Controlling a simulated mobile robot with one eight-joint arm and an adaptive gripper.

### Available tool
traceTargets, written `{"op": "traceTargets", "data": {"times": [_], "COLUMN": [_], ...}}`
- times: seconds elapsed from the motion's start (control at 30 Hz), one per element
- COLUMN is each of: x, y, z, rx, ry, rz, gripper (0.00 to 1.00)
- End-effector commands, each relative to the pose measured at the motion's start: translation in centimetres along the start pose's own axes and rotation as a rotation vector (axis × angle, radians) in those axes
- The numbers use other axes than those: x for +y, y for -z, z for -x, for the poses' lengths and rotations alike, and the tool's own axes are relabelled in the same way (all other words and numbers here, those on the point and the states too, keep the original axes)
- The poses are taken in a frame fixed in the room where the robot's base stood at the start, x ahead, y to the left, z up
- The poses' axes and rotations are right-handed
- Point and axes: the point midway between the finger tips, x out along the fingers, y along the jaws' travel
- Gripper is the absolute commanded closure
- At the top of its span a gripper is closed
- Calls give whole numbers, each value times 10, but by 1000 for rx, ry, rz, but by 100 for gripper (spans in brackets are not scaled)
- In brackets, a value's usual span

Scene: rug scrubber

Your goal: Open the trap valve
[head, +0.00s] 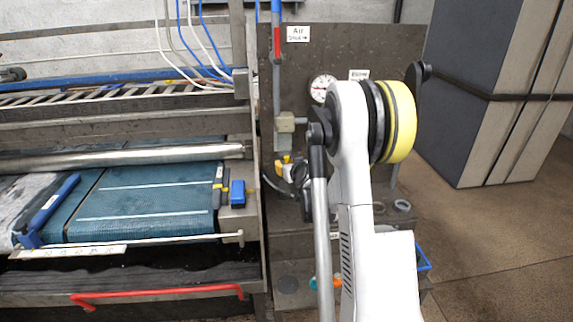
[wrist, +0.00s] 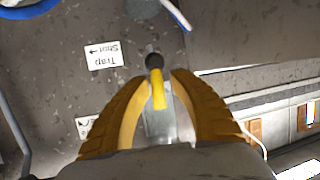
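In the wrist view, the trap valve's yellow lever (wrist: 159,95) with its round black knob (wrist: 154,61) stands out from the dark panel. A white label (wrist: 103,55) reading "Trap Shut" with an arrow appears upside down beside it. My gripper (wrist: 157,79) has its two ribbed yellow fingers apart, one on each side of the lever, with gaps showing. The knob is just beyond the fingertips. The valve body behind the lever is partly hidden. In the head view, my arm covers part of the panel, and I cannot clearly tell the lever from the fingers there.
The brown panel (head: 258,95) carries an air label (head: 298,34) and a round gauge (head: 321,88). A red-handled lever (head: 277,45) hangs at its upper left. The scrubber belt (head: 145,203) lies left. A tall grey block (head: 497,95) stands right; the floor (head: 500,245) there is clear.

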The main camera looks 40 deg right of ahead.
Motion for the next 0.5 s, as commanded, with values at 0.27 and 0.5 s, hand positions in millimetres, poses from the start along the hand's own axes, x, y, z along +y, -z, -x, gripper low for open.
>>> {"op": "traceTargets", "data": {"times": [0.27, 0.5], "x": [1, 2], "y": [0, 1], "z": [0, 20], "rx": [1, 2], "ry": [-2, -3], "rz": [0, -1], "gripper": [63, 63]}}
